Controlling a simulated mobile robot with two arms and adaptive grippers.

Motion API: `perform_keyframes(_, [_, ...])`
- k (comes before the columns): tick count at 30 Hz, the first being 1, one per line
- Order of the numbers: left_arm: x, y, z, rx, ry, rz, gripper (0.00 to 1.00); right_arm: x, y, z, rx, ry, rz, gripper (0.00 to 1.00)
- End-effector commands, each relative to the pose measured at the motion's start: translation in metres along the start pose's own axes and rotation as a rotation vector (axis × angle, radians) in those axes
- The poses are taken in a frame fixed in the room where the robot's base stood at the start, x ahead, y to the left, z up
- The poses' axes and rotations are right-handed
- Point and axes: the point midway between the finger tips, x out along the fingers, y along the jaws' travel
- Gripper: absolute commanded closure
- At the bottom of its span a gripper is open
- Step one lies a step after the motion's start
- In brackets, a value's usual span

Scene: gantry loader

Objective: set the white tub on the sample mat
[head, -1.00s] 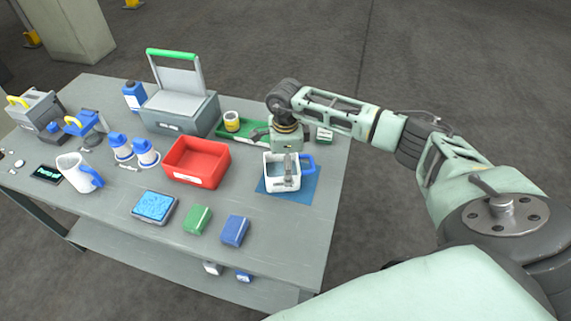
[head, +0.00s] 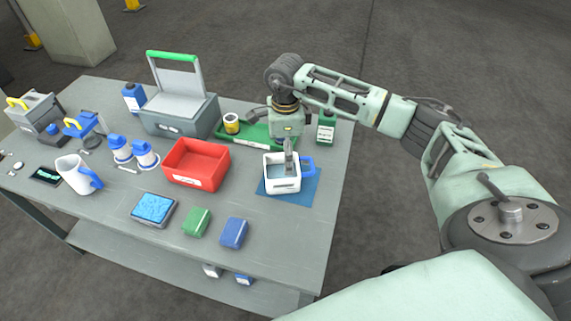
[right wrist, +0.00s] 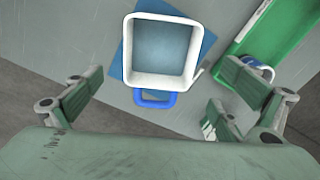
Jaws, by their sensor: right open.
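The white tub (head: 282,184), a square open tub with a blue side handle, stands upright on the blue sample mat (head: 310,190) near the table's right edge. In the right wrist view the tub (right wrist: 163,79) is seen from above, with the mat (right wrist: 121,62) showing beside it. My right gripper (head: 287,150) is above and behind the tub. In the wrist view its fingers (right wrist: 165,88) are wide apart, with nothing between them; they look clear of the tub. My left gripper is not in view.
A red bin (head: 197,163) stands left of the tub. A green tray (head: 255,134) and a green bottle (head: 326,127) are behind it. A blue block (head: 234,232) and a green block (head: 196,222) lie in front. The table strip right of the mat is narrow.

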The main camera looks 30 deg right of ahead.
Motion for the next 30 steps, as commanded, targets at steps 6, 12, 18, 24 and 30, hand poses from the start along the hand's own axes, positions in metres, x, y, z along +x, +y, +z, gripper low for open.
perform_keyframes(6, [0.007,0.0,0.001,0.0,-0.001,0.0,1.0,-0.04,-0.001,0.0,0.0,0.0,-0.002,0.04])
perform_keyframes(12, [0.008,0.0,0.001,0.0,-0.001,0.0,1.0,-0.057,0.0,-0.001,0.001,0.001,0.0,0.04])
perform_keyframes(18, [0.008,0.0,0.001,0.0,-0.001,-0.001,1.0,-0.059,0.0,-0.001,0.0,0.001,0.001,0.04])
perform_keyframes(24, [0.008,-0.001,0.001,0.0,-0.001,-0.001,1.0,-0.058,0.0,-0.001,0.0,0.001,0.001,0.04])
perform_keyframes(30, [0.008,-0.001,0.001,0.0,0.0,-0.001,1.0,-0.058,0.0,-0.001,0.0,0.001,0.001,0.04])
